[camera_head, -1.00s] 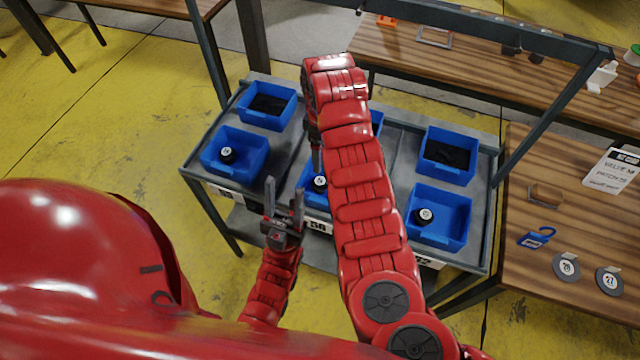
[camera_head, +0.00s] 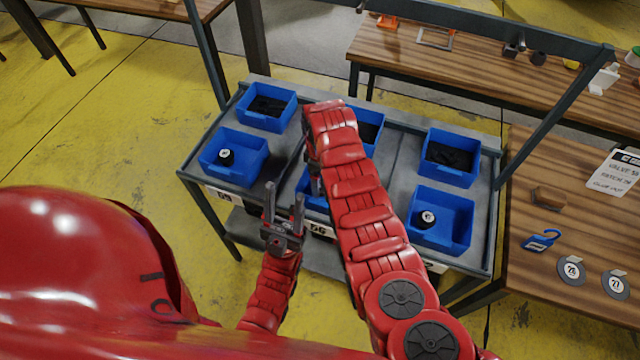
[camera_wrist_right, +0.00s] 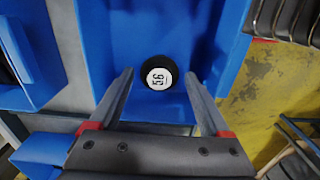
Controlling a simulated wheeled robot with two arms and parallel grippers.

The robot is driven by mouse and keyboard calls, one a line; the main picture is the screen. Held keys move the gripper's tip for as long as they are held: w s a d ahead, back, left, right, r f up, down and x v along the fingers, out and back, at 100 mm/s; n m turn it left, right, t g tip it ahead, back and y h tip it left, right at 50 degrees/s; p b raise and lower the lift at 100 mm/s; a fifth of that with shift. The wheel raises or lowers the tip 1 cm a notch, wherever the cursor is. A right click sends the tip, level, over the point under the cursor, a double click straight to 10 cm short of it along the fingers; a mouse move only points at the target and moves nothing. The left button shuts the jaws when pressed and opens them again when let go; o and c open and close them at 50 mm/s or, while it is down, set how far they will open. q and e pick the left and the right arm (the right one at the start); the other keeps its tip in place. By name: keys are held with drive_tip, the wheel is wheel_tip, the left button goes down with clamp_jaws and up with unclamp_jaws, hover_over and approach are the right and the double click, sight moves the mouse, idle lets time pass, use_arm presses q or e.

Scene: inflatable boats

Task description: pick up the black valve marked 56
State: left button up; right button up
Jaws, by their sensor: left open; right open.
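The black valve (camera_wrist_right: 158,73) with a white face marked 56 sits in a blue bin (camera_wrist_right: 185,30) in the right wrist view. My right gripper (camera_wrist_right: 160,82) is open, its fingers on either side of the valve with gaps between, not closed on it. In the head view my right arm hides this valve and most of its front middle bin (camera_head: 312,192). My left gripper (camera_head: 284,192) is open and empty, in front of the cart's front edge.
The grey cart (camera_head: 398,170) holds several blue bins. Other black valves sit in the front left bin (camera_head: 248,172) and front right bin (camera_head: 458,238). A wooden table (camera_head: 535,275) stands at right with a sign (camera_head: 615,172) and round tags. A metal frame rises around the cart.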

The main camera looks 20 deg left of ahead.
drive_tip(key=shift+f, duration=1.35)
drive_tip(key=c, duration=1.2)
drive_tip(key=shift+a+r, duration=0.1)
drive_tip(key=shift+r, duration=0.05)
